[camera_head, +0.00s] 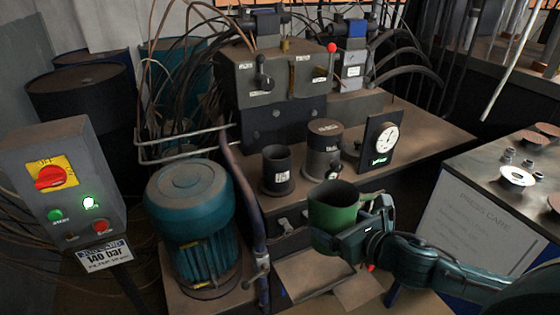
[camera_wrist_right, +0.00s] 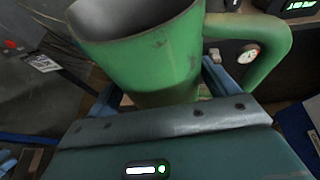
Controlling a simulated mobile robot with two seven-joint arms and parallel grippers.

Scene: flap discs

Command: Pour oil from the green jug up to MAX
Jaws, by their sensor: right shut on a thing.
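The green jug (camera_head: 328,213) is held by my right gripper (camera_head: 345,232) in front of the machine bench, close to upright. In the right wrist view the jug (camera_wrist_right: 150,55) stands between the blue fingers, with its handle (camera_wrist_right: 275,55) on the right. Its inside looks dark; I cannot tell the oil level. A dark open-topped cylinder (camera_head: 277,170) stands on the bench to the left of the jug, apart from it. A wider capped cylinder (camera_head: 323,146) with a small label stands behind the jug. No MAX mark is readable. My left gripper is out of view.
A teal motor (camera_head: 190,225) stands at the left, with a pipe (camera_head: 240,185) rising beside the bench. A gauge panel (camera_head: 381,142) stands right of the capped cylinder. A control box (camera_head: 65,180) is at far left, a press-care table (camera_head: 480,185) at right.

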